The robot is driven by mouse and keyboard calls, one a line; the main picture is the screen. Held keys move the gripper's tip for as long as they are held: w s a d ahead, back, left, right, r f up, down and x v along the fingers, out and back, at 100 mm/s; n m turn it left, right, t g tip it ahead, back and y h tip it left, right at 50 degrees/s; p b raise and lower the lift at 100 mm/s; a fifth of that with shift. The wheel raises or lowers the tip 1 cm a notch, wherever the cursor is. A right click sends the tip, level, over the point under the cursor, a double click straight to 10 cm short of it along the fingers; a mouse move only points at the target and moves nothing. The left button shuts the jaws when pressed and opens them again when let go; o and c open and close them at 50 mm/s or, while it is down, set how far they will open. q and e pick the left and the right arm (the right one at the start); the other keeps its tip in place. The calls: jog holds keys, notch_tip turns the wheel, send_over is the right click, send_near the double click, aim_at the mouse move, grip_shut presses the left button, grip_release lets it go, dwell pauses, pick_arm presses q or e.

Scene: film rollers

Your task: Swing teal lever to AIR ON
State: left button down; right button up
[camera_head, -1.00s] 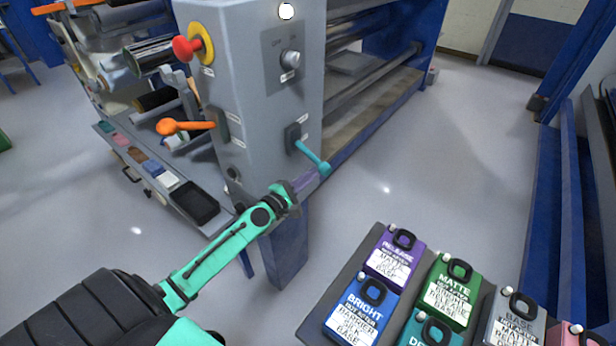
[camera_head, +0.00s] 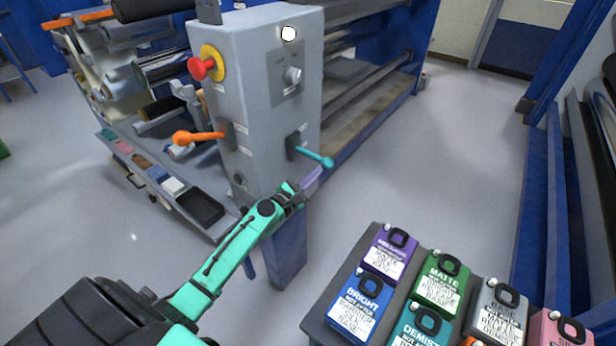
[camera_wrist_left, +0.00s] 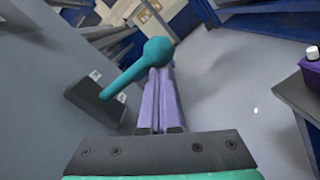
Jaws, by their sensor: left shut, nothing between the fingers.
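The teal lever (camera_head: 315,157) sticks out from a dark mount on the right face of the grey control box (camera_head: 255,110). It slopes slightly down to the right and ends in a round knob. My left gripper (camera_head: 313,178), with purple fingers, is shut and empty just below the lever's knob. In the left wrist view the teal lever (camera_wrist_left: 138,72) rises to the right, and its knob is in line with the tips of my shut fingers (camera_wrist_left: 160,80). I cannot tell whether they touch. The small labels by the lever are unreadable. My right gripper does not show.
Several labelled cartridges, including a purple one (camera_head: 389,255), stand at the lower right. The floor right of the box is clear.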

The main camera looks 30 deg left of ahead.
aim_at(317, 160)
pick_arm(q)
jog(key=shift+w+d+r+n+y+p, duration=0.1)
jog(key=shift+r+n+y+p, duration=0.2)
jog(key=shift+r+n+p, duration=2.5)
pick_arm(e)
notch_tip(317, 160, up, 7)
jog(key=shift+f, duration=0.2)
pick_arm(q)
jog(key=shift+f, duration=0.2)
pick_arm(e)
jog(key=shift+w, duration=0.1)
pick_arm(q)
jog(key=shift+f, duration=0.1)
